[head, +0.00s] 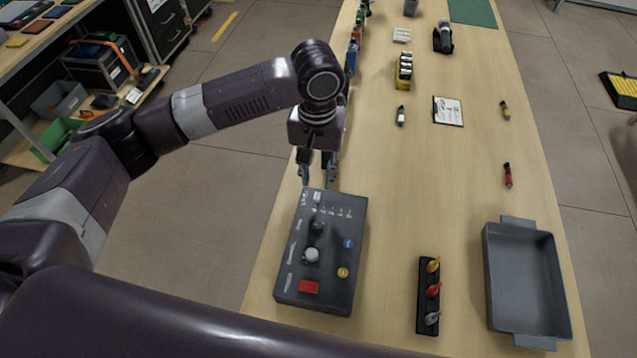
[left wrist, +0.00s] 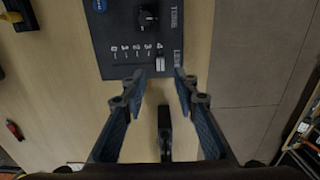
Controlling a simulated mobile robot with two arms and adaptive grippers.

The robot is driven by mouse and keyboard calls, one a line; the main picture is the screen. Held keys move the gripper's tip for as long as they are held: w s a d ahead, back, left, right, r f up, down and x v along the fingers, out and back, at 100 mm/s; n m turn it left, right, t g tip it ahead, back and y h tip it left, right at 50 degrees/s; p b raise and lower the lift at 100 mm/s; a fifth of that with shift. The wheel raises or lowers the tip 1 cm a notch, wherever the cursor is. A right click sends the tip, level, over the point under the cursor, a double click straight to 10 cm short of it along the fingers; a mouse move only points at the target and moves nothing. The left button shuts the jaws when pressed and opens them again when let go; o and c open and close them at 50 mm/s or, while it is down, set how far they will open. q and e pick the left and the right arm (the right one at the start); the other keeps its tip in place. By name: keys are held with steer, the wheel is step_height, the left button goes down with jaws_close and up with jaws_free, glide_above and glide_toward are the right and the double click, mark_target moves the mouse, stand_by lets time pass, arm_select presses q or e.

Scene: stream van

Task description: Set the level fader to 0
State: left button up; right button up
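The dark control box (head: 326,262) lies on the table in the head view, and part of it also shows in the left wrist view (left wrist: 108,38). The level fader's pale cap (left wrist: 160,63) sits at the 4 end of its 0-to-4 scale, by the box's edge; the cap also shows small in the head view (head: 317,196). My left gripper (head: 318,174) is at the box's far edge, pointing down. In the left wrist view its fingers (left wrist: 157,82) are apart, with the cap just beyond the gap between their tips, and nothing is held. My right gripper is out of view.
The box also carries a black knob (head: 317,227), a grey knob (head: 311,255), blue and yellow buttons and a red switch (head: 308,287). To its right are a strip with coloured levers (head: 421,297) and a grey tray (head: 557,290). Bare tabletop lies between.

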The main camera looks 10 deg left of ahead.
mark_target(317, 195)
arm_select(q)
steer(key=f, duration=0.3)
steer(key=shift+s, duration=0.25)
step_height(317, 195, down, 2)
steer(key=shift+w+f+p, duration=0.1)
steer(key=shift+w+p, duration=0.05)
steer(key=shift+p, duration=0.2)
steer(key=shift+f, duration=0.5)
jaws_close()
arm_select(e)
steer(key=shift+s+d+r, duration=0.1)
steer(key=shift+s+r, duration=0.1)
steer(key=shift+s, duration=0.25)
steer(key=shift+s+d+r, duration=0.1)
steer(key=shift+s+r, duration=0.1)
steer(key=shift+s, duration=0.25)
arm_select(q)
steer(key=shift+w, duration=0.1)
